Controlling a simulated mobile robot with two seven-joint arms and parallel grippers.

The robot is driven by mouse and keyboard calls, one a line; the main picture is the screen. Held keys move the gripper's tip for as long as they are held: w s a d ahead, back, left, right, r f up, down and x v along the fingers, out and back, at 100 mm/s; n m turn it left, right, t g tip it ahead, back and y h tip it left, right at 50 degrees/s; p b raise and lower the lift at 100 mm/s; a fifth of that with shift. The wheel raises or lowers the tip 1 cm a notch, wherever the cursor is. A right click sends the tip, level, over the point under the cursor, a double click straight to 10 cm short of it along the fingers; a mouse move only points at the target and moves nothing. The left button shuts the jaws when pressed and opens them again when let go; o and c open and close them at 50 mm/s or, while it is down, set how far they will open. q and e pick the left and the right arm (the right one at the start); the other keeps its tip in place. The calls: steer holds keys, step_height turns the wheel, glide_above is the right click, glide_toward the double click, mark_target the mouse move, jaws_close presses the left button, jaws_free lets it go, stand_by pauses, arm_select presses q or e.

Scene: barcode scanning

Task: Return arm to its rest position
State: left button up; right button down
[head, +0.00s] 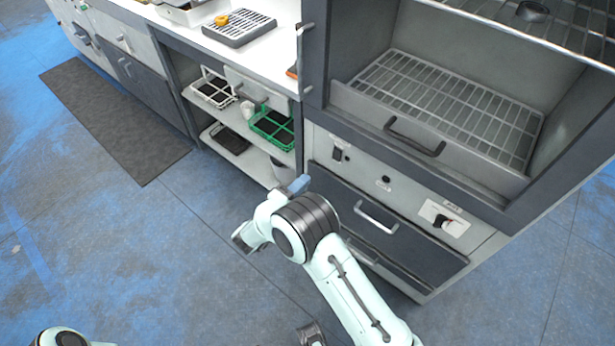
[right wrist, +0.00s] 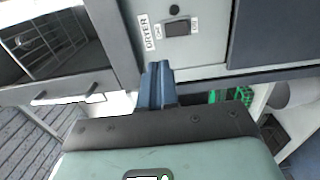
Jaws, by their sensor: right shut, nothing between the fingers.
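My right arm (head: 345,285) reaches in from the bottom of the head view, bent over the floor in front of the cabinets. My right gripper (head: 299,184) shows its blue fingertips near the drawer cabinet's left edge. In the right wrist view the blue fingers of the right gripper (right wrist: 158,85) are pressed together with nothing between them. Whether they touch the cabinet front cannot be told. A small part of my left arm (head: 65,338) shows at the bottom left; its gripper is out of view.
The dryer (head: 390,182) stands at the right, its rack and handle showing, with dark drawers (head: 420,255) below. Left of it, open shelves hold a green basket (head: 272,128) and a white basket (head: 213,92). A dark mat (head: 115,120) lies left; the blue floor around is clear.

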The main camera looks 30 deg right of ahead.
stand_by(0.5)
steer(key=s+d+f+t+y, duration=0.15)
steer(key=f+y, duration=0.25)
steer(key=f, duration=0.4)
steer(key=s+f+y, duration=0.2)
steer(key=f+y, duration=0.2)
steer(key=f, duration=0.5)
steer(key=s+a+f+m+g+y, duration=0.25)
steer(key=s+f+y, duration=0.2)
steer(key=s, duration=0.25)
steer(key=s+a+f+m+g+y, duration=0.2)
steer(key=s+a+f+y, duration=0.1)
steer(key=s+f, duration=0.35)
steer(key=s+a+r+m+g+y, duration=0.1)
steer(key=s+a+m+g+y, duration=0.2)
steer(key=s, duration=0.6)
steer(key=s+a+m+g+y, duration=0.2)
steer(key=s+a, duration=0.3)
steer(key=s, duration=0.4)
step_height(320, 180, up, 12)
steer(key=w+p, duration=0.2)
steer(key=p, duration=1)
steer(key=shift+d+f+n, duration=0.15)
steer(key=shift+d+n, duration=0.2)
steer(key=shift+n, duration=0.1)
steer(key=shift+w, duration=0.1)
